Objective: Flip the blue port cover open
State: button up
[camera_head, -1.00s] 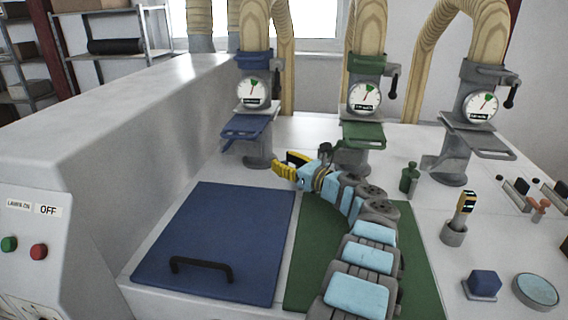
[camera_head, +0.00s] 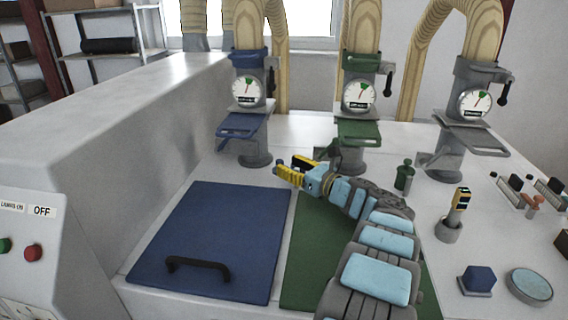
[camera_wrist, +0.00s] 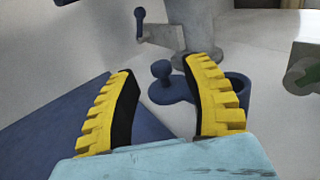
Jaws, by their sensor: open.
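In the wrist view, a dark blue flat cover with a round knob (camera_wrist: 162,72) sits between and beyond my fingertips. I cannot tell how the cover joins the port. My gripper (camera_wrist: 158,78) has yellow ribbed fingers with black pads, open and empty, with no clear contact with the cover. In the head view my gripper (camera_head: 292,170) is low over the white table, in front of the blue and green gauge posts. The cover is not distinguishable there.
A blue panel with a black handle (camera_head: 197,262) lies left of my arm, a green panel (camera_head: 308,255) under it. The blue gauge post (camera_head: 254,140) and green gauge post (camera_head: 349,150) stand behind. A green knobbed piece (camera_head: 404,177) stands to the right.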

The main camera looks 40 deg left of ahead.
jog(key=d, duration=0.3)
jog(key=shift+d, duration=0.35)
jog(key=shift+d+r, duration=0.2)
jog(key=shift+d, duration=0.2)
jog(key=shift+s+d+f, duration=0.1)
jog(key=shift+d+f, duration=0.05)
jog(key=shift+d, duration=1.65)
jog(key=shift+d, duration=0.1)
